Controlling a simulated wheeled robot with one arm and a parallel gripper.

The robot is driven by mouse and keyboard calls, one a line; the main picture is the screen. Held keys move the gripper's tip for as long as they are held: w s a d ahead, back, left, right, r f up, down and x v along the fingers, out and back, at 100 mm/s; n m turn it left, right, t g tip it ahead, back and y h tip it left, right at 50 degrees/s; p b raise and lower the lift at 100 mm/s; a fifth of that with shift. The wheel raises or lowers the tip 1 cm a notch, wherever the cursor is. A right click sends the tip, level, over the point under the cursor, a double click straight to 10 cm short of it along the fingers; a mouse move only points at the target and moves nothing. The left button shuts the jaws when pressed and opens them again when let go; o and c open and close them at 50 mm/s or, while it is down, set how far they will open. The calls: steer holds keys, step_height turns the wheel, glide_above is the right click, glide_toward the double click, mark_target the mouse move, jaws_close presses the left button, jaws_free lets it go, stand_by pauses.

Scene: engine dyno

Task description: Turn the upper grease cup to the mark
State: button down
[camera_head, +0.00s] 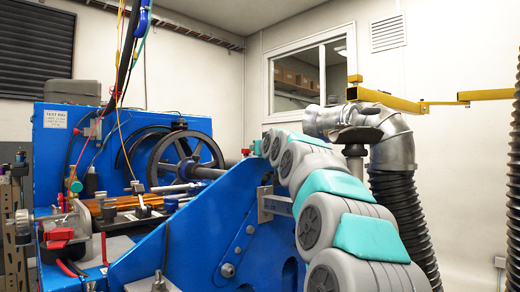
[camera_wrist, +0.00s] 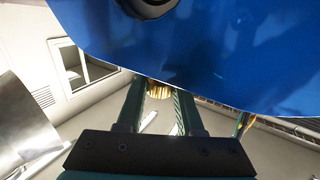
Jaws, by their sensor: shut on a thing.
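A ribbed brass grease cup (camera_wrist: 159,90) shows between my gripper's fingertips in the wrist view, close to the edge of a blue panel (camera_wrist: 220,50). My gripper (camera_wrist: 161,95) has two green fingers, one on each side of the cup, and is shut on it. Part of the cup is hidden by the fingers and the panel. No mark can be made out, so the cup's turn cannot be read. Only this one cup shows clearly. In the head view my arm bends over behind the blue frame, which hides my gripper and the cup.
The blue frame (camera_head: 180,235) of the test rig fills the middle of the head view. A spoked flywheel (camera_head: 185,160) stands behind it. A silver exhaust duct (camera_head: 392,150) with a black hose (camera_head: 400,205) and a yellow boom (camera_head: 440,103) are close to my arm on the right.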

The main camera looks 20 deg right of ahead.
steer(key=shift+d+f+m+h, duration=0.1)
steer(key=shift+d+m+h, duration=0.1)
steer(key=shift+m+h, duration=0.5)
steer(key=shift+a+m+g+h+b, duration=0.1)
steer(key=shift+m+g+h+b, duration=0.45)
steer(key=shift+h, duration=0.5)
steer(key=shift+m+g+h+b, duration=0.5)
steer(key=shift+m+h, duration=0.15)
steer(key=shift+h, duration=0.4)
steer(key=shift+m+g+h, duration=0.35)
steer(key=shift+m+h, duration=0.05)
steer(key=shift+h, duration=0.2)
steer(key=shift+a, duration=0.1)
steer(key=shift+m+g+h, duration=0.7)
steer(key=shift+m+h, duration=0.1)
steer(key=shift+h, duration=0.1)
steer(key=shift+m+g+h, duration=0.3)
steer(key=shift+h, duration=0.1)
steer(key=c, duration=0.6)
jaws_free()
steer(key=shift+o, duration=0.2)
